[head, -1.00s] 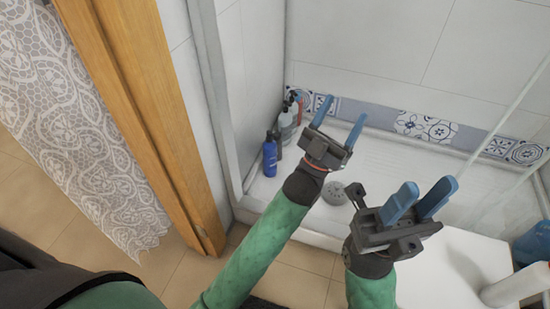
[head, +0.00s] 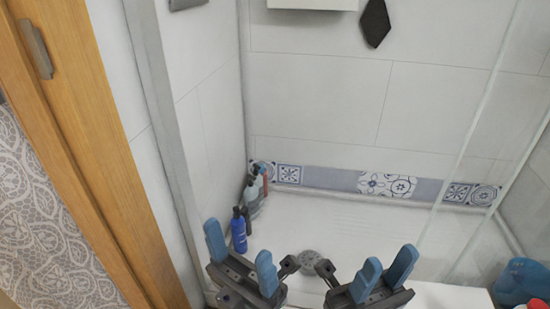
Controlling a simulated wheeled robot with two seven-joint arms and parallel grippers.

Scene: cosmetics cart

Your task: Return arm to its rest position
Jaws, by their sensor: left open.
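My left gripper (head: 241,257) is at the bottom of the head view, left of centre. Its blue fingers are apart with nothing between them. My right gripper (head: 384,272) is at the bottom, right of centre. Its blue fingers are also apart and empty. Both grippers point up in the picture, side by side, in front of the shower tray. The arms behind them are out of view.
Several bottles, including a blue bottle (head: 238,230), stand in the left corner of the white shower tray (head: 340,222). A wooden door frame (head: 85,140) is at left. A blue container (head: 521,281) is at lower right. Glass panel edges run down the right.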

